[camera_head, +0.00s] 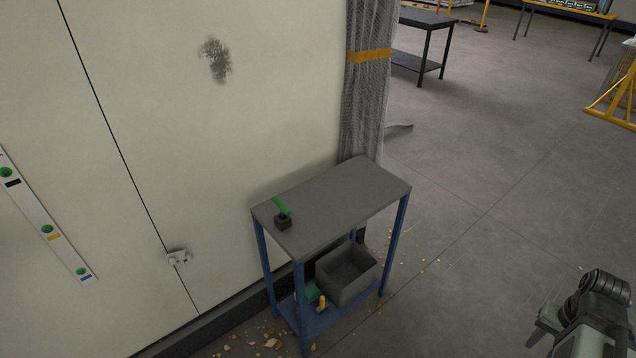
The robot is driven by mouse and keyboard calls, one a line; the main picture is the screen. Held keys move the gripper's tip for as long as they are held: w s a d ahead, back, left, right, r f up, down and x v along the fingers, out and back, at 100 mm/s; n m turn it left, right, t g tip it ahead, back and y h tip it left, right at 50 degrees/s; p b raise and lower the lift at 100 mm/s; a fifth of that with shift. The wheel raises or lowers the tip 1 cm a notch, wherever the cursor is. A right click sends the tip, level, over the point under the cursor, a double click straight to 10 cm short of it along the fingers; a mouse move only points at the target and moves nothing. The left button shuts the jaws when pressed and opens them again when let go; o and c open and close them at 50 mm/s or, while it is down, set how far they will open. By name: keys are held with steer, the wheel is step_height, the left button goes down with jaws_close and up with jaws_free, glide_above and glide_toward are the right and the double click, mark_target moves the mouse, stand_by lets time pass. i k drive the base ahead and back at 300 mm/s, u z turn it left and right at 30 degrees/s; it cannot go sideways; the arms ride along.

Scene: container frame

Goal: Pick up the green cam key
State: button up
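The green cam key (281,206) is a small bright green bar on the left end of the small table's grey top. It lies at a slant over a small dark block (283,223); I cannot tell whether it is seated in the block or only resting on it. My gripper (543,338) is at the bottom right corner, partly cut off by the frame edge. It is far to the right of the table and apart from the key. Its finger gap is not clear, and I see nothing held in it.
The small table (345,200) has blue legs and stands against a pale wall (200,140). Its lower shelf holds a grey bin (346,273) and small green and yellow items. A grey wrapped column (366,90) stands behind. Debris lies around the legs.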

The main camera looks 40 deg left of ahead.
mark_target(284, 209)
steer(key=z, duration=0.05)
steer(key=i, duration=1.05)
steer(key=u, duration=4.25)
steer(key=i, duration=1.05)
